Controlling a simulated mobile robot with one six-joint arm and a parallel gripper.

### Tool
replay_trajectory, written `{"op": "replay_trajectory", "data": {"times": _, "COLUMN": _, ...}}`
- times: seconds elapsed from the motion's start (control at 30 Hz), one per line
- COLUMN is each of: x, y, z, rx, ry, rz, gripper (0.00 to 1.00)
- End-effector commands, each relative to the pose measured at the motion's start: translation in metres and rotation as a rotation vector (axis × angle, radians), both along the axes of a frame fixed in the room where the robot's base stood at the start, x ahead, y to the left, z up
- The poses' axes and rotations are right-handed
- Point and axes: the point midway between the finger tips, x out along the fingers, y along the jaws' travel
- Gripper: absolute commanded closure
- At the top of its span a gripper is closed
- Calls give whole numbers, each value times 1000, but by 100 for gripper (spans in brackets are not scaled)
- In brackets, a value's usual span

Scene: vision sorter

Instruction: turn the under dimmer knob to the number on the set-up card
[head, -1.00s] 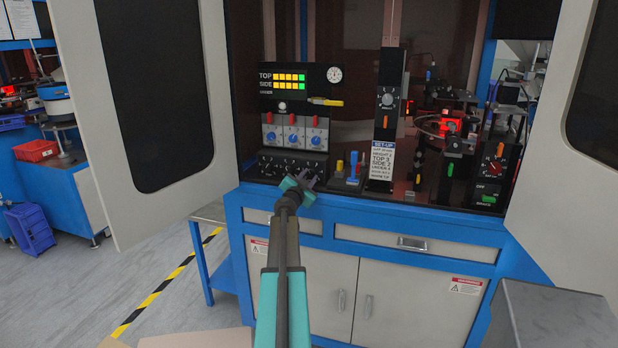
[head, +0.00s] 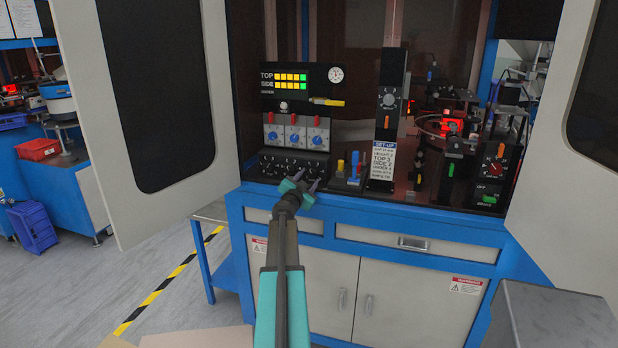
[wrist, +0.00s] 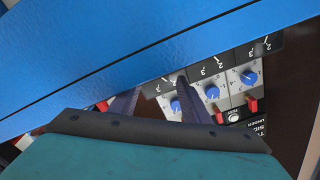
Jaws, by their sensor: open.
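Three blue dimmer knobs (head: 293,137) sit in a row on white plates on the black control unit, with red switches above them. In the wrist view the knobs appear upside down, at left (wrist: 176,106), middle (wrist: 212,93) and right (wrist: 249,77). The set-up card (head: 382,163) stands right of the unit; it reads TOP 3, SIDE 2 and, in small print, seemingly UNDER 4. My gripper (head: 309,180) is open and empty, in front of and below the knobs, apart from them. One finger overlaps the knob row in the wrist view (wrist: 157,90).
The blue cabinet edge (wrist: 140,60) crosses close in front of the wrist camera. A black lower panel (head: 290,166) with white-marked dials lies below the knobs. Open doors (head: 95,110) flank the cabinet.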

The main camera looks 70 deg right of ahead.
Motion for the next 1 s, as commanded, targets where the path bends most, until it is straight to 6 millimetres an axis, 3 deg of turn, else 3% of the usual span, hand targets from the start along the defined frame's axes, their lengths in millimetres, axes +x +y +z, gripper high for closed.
{"op": "replay_trajectory", "data": {"times": 0.6, "x": 4, "y": 53, "z": 0, "rx": 3, "ry": -1, "rz": 7, "gripper": 56}}
{"op": "replay_trajectory", "data": {"times": 1.0, "x": 6, "y": 62, "z": 0, "rx": 1, "ry": -1, "rz": 9, "gripper": 56}}
